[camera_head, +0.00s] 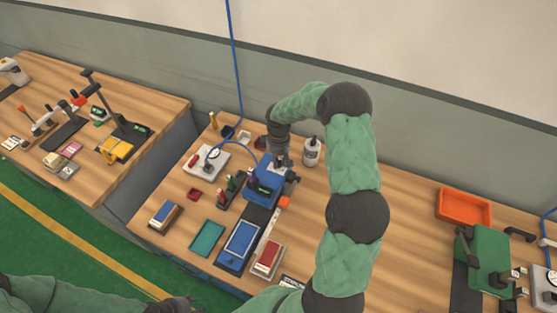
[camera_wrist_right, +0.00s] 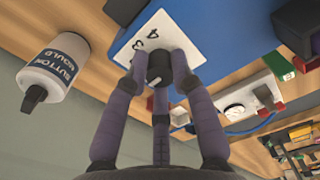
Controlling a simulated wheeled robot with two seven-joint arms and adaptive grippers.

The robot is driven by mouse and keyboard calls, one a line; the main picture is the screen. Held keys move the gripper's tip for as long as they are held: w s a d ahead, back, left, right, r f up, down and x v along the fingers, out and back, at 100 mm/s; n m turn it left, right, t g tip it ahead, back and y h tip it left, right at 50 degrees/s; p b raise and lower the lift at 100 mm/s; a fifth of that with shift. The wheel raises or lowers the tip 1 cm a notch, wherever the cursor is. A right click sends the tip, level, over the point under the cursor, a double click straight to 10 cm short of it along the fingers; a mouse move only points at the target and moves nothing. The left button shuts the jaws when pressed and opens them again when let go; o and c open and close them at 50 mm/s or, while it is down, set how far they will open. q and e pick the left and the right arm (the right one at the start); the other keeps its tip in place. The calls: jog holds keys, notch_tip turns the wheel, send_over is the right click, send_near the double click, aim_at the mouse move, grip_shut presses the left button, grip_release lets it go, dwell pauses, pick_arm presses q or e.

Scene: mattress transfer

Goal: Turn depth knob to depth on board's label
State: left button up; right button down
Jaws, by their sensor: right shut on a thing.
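The blue machine (camera_head: 264,183) stands at the middle of the wooden bench. In the right wrist view its blue side (camera_wrist_right: 205,22) carries a white dial plate (camera_wrist_right: 180,38) with a few black numerals, including a 4. A dark round knob (camera_wrist_right: 158,66) with a pale mark sits on the plate. My right gripper (camera_head: 279,158) is at the machine's back; in the wrist view its fingers (camera_wrist_right: 159,72) are closed around the knob. My left gripper (camera_head: 178,303) is low at the bottom edge, its fingers unclear. A blue board (camera_head: 241,243) lies before the machine; I cannot read any label.
A white bottle (camera_head: 311,153) stands close right of my right gripper and in the right wrist view (camera_wrist_right: 53,72). A white device (camera_head: 206,160) with a blue hose is left of the machine. Trays and blocks lie in front. An orange bin (camera_head: 463,207) stands right.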

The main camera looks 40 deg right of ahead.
dwell(0.4)
jog(key=c, duration=1)
grip_release()
jog(key=shift+c, duration=0.2)
notch_tip(320, 180, up, 12)
jog(key=shift+r, duration=0.1)
